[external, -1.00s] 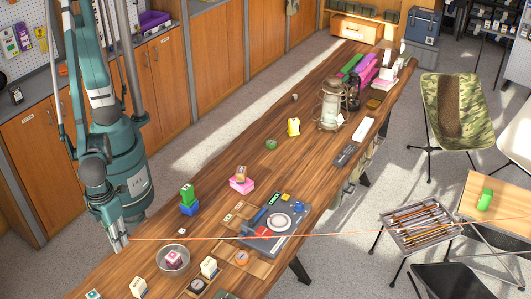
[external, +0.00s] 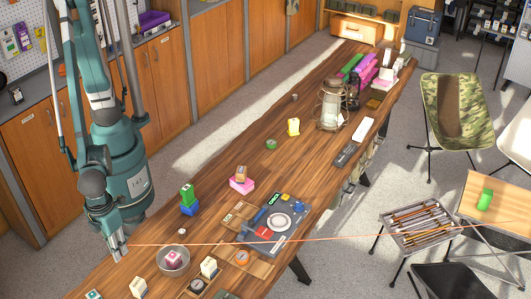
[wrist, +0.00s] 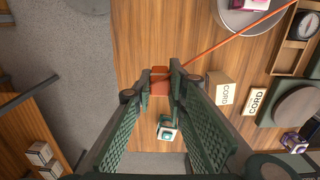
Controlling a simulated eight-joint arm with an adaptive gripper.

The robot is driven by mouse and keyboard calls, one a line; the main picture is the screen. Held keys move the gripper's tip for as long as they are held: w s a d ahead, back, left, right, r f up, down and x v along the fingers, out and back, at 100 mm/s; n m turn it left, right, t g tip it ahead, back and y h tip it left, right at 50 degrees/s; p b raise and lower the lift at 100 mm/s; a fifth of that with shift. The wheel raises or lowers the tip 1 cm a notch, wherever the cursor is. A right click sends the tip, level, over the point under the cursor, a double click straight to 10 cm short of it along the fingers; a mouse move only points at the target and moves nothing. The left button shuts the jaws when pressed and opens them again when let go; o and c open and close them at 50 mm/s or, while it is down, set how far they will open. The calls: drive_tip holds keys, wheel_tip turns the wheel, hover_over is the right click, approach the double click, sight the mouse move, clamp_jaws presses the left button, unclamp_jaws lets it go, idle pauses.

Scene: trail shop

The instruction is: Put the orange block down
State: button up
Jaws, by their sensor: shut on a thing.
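In the wrist view the orange block (wrist: 160,86) sits between my gripper's fingertips, over the wooden table (wrist: 210,45). My gripper (wrist: 161,74) is shut on it. I cannot tell whether the block touches the tabletop. In the external view my gripper (external: 119,253) points down low over the table's near left part, left of a metal bowl. The block is not clearly visible there.
The metal bowl (external: 183,269) holds a pink block. A teal-and-white cube (wrist: 167,133) lies near my fingers. Boxes marked CORD (wrist: 223,92) stand to the right. A thin orange line (external: 350,234) crosses the table from near my gripper.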

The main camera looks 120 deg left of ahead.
drive_tip(key=shift+f, duration=1.1)
drive_tip(key=shift+f+b, duration=0.45)
drive_tip(key=shift+f, duration=1.65)
drive_tip(key=shift+f, duration=0.15)
drive_tip(key=o, duration=0.8)
drive_tip(key=shift+r+p, duration=0.85)
drive_tip(key=shift+r, duration=5.35)
drive_tip(key=shift+a, duration=0.1)
